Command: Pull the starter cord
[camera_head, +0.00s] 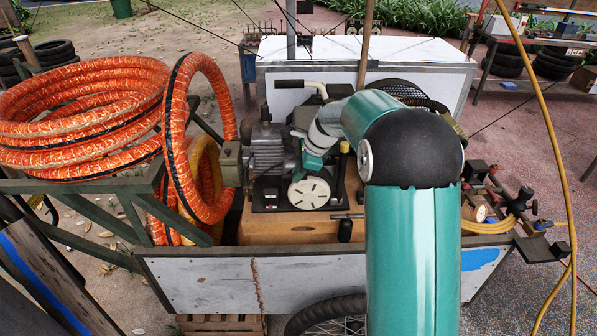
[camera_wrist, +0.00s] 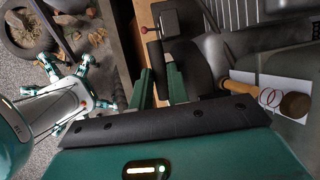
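The compressor's engine (camera_head: 270,150) sits on the cart in the head view, with a round pale slotted cover (camera_head: 309,192) on its near side. My teal arm comes from the bottom and bends left over the engine. My gripper (camera_head: 312,162) is at the engine just above the cover, small and partly merged with it. A dark rounded part (camera_wrist: 183,68) lies just beyond the fingertips; contact cannot be told. I cannot clearly make out the starter cord or its handle.
Orange hose coils (camera_head: 85,115) fill the cart's left side. The cart's front panel (camera_head: 215,280) stands before the engine, with a white chest (camera_head: 420,60) behind. A yellow hose (camera_head: 553,130) hangs at the right. A wooden-handled object (camera_wrist: 265,98) shows in the wrist view.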

